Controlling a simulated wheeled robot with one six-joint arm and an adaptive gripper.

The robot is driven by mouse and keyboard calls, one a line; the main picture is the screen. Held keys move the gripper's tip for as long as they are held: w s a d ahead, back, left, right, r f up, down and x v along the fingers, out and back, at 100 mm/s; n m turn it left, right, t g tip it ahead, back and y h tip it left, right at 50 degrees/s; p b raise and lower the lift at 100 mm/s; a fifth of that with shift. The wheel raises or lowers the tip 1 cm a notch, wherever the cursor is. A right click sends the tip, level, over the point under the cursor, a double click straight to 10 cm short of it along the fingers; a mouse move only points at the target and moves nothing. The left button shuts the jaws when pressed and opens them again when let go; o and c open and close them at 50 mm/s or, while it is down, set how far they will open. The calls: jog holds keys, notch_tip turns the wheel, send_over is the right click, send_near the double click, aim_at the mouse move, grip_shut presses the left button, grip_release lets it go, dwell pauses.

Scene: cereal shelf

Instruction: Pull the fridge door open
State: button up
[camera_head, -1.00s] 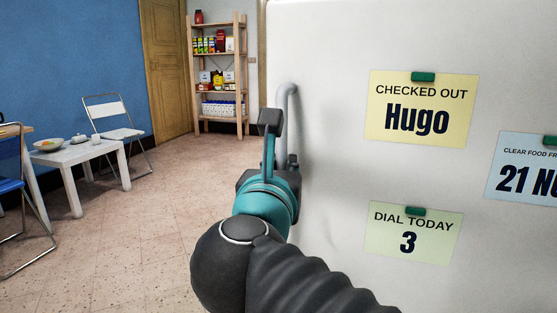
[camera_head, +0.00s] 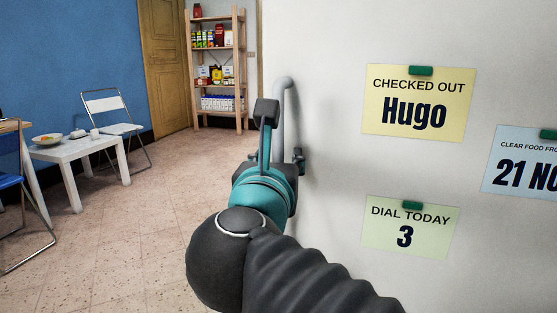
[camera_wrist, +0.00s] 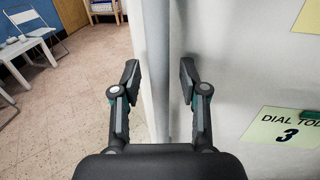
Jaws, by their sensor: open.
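The white fridge door (camera_head: 335,150) fills the right half of the head view, with its grey bar handle (camera_head: 281,95) upright near its left edge. My gripper (camera_head: 282,135) is at the handle, and my arm hides the handle's lower part. In the wrist view the handle (camera_wrist: 157,70) runs upright between the two fingers of my gripper (camera_wrist: 159,85). The fingers are open on either side of it, with a gap visible on both sides. The door (camera_wrist: 240,60) is on the right there and looks closed, though its seam is hard to make out.
Notes hang on the door under green magnets: a yellow one (camera_head: 420,103), a green one (camera_head: 410,227) and a blue one (camera_head: 525,165). A shelf (camera_head: 218,65) with groceries stands at the back. A white table (camera_head: 75,152) and folding chairs (camera_head: 110,115) are left. The tiled floor between is clear.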

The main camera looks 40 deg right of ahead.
aim_at(277, 94)
notch_tip(277, 94, up, 10)
jog(key=shift+f, duration=0.1)
dwell(0.4)
